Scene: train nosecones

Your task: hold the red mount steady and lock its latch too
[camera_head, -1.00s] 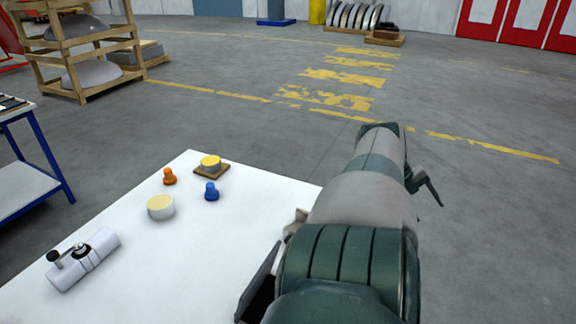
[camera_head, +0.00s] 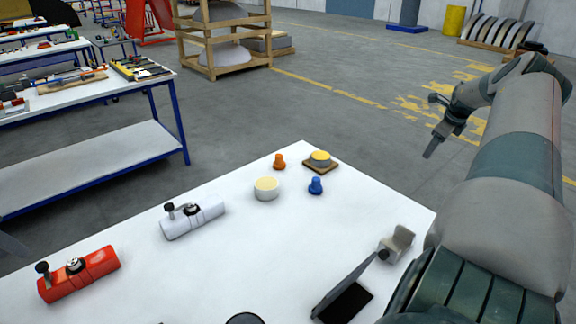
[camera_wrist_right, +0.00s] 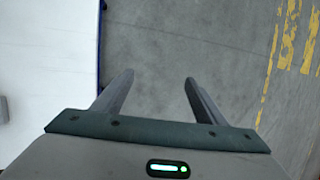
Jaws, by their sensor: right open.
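The red mount (camera_head: 90,278) lies at the near left of the white table in the head view. It has a black-knobbed latch (camera_head: 43,269) at its left end and a round metal fitting on top. Whether the latch is locked cannot be told. My right gripper (camera_head: 431,127) is over the floor beyond the table, far from the mount. In the right wrist view its two fingers (camera_wrist_right: 159,76) are apart with nothing between them. Only a dark part of what seems my left gripper (camera_head: 245,319) shows at the bottom edge; its fingers are hidden.
A white mount (camera_head: 205,219) lies behind the red one. A cream cylinder (camera_head: 266,188), an orange knob (camera_head: 280,161), a blue knob (camera_head: 315,186) and a yellow-topped piece (camera_head: 320,158) stand farther back. A grey bracket (camera_head: 397,243) and a dark tilted plate (camera_head: 345,290) are at right.

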